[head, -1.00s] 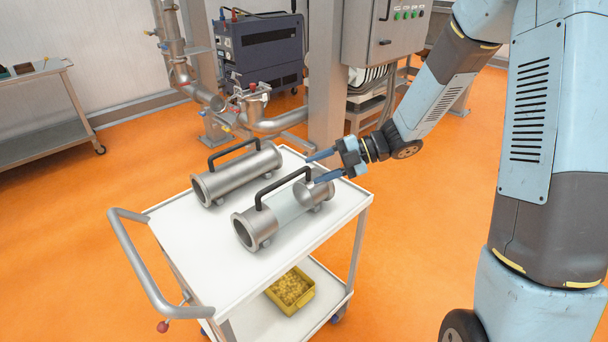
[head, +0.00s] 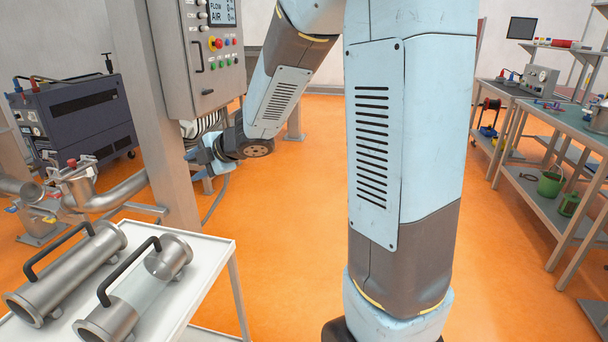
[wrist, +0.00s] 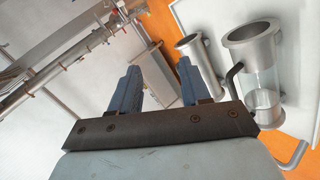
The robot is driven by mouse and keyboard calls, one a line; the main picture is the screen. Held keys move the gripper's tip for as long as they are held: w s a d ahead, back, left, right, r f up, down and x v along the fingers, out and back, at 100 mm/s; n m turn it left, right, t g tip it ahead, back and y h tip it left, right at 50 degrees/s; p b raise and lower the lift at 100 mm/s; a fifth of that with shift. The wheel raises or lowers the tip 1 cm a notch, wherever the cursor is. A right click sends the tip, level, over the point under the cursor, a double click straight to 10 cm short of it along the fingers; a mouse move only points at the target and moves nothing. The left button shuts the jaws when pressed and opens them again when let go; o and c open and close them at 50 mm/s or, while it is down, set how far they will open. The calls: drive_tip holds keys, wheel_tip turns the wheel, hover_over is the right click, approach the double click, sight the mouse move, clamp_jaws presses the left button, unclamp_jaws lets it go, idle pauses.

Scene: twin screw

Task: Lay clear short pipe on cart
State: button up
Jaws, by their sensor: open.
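The clear short pipe (head: 133,292), with metal end pieces, a see-through middle and a black handle, lies on the white top of the cart (head: 214,262). It also shows at the right of the wrist view (wrist: 262,80). My gripper (head: 203,160) is in the air beyond the cart's far edge, near the control box, and apart from the pipe. In the wrist view its two blue fingers (wrist: 160,72) are spread with nothing between them.
An all-metal pipe with a black handle (head: 68,268) lies left of the clear pipe. Fixed pipework (head: 110,195) and a post with a control box (head: 205,50) stand behind the cart. A workbench with shelves (head: 560,130) is at the right. Orange floor between is free.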

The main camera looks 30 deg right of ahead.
drive_tip(key=s+d+r+m+t+h, duration=0.1)
drive_tip(key=s+d+r+m+h, duration=0.4)
drive_tip(key=d+m, duration=0.25)
drive_tip(key=s+d+r+m+t+h, duration=0.1)
drive_tip(key=s+d+r+m+h, duration=0.4)
drive_tip(key=d, duration=0.3)
drive_tip(key=s+f+m+g+y, duration=0.2)
drive_tip(key=s+m+g, duration=0.3)
drive_tip(key=s+m, duration=0.5)
drive_tip(key=s, duration=0.9)
drive_tip(key=shift+s+a+f, duration=0.15)
drive_tip(key=shift+s+a, duration=0.1)
drive_tip(key=shift+s, duration=0.05)
